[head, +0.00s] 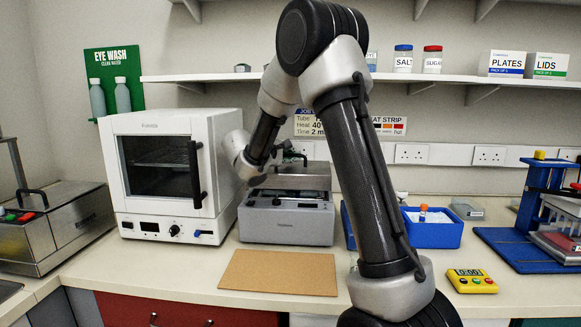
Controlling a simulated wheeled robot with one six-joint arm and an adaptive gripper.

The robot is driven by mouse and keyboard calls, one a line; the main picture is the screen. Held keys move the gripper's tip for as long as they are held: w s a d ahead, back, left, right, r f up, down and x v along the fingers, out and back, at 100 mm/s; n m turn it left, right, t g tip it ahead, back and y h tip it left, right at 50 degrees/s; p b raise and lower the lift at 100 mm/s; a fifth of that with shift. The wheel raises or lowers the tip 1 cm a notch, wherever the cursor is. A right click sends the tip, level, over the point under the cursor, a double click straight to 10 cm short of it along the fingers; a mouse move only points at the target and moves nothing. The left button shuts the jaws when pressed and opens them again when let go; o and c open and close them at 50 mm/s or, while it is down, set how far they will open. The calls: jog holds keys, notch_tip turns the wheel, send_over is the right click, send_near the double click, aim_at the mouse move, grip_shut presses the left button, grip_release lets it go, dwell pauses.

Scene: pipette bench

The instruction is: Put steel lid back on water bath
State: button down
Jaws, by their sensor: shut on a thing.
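A white oven (165,135) stands close at the left of the bath. A brown board (280,272) lies in front. A blue tray (436,234) is at the right, and a yellow timer (471,281) lies in front of it. A shelf (440,79) runs above.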

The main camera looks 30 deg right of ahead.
aim_at(278, 171)
notch_tip(278, 171, down, 3)
jog(key=c, duration=1.5)
grip_release()
jog(key=shift+c, duration=0.2)
jog(key=v, duration=0.7)
jog(key=s+d+r+m+g+y, duration=0.2)
jog(key=s+d, duration=0.1)
jog(key=s, duration=0.7)
jog(key=s+d+r+m+g+y, duration=0.1)
jog(key=s+d+m+g+y, duration=0.15)
jog(key=s, duration=0.75)
jog(key=s+a+f+m+t+y, duration=0.1)
jog(key=s+a+y, duration=0.3)
jog(key=s, duration=0.5)
jog(key=s+a+f+m+t+y, duration=0.1)
jog(key=s+a+f+y, duration=0.2)
jog(key=s+a+y, duration=0.2)
jog(key=s, duration=0.3)
jog(key=shift+s+a+f+t, duration=0.25)
jog(key=shift+s+f+t, duration=0.1)
jog(key=shift+s+f, duration=0.05)
